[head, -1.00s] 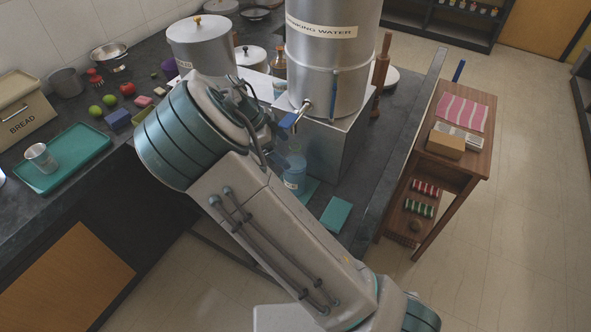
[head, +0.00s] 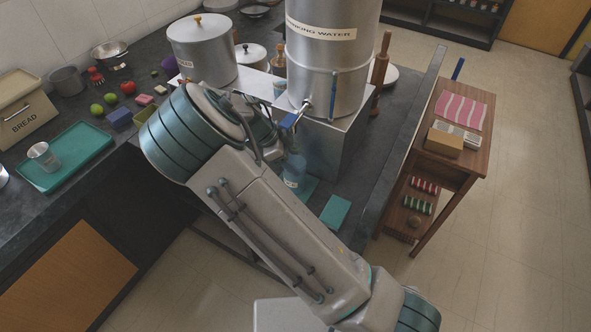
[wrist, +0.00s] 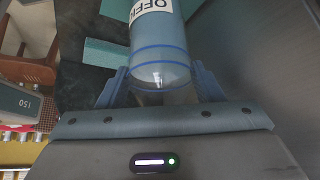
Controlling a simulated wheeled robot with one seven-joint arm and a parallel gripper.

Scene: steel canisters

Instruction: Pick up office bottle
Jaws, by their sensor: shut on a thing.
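The office bottle (head: 293,170) is blue and translucent with a white label. In the head view it stands upright in front of the steel water urn's stand, beneath the tap. In the wrist view the bottle (wrist: 160,40) shows blue bands and a label reading "OFFI", the rest cut off. My gripper (wrist: 162,88) has its two blue fingers on either side of the bottle and is shut on it. In the head view my arm hides most of the gripper. Whether the bottle's base touches the surface below, I cannot tell.
The drinking water urn (head: 333,60) stands close behind the bottle, its blue-handled tap (head: 291,120) just above it. Teal pads (head: 335,212) lie near the bottle. A wooden trolley (head: 450,150) stands to the right, with open floor beyond it.

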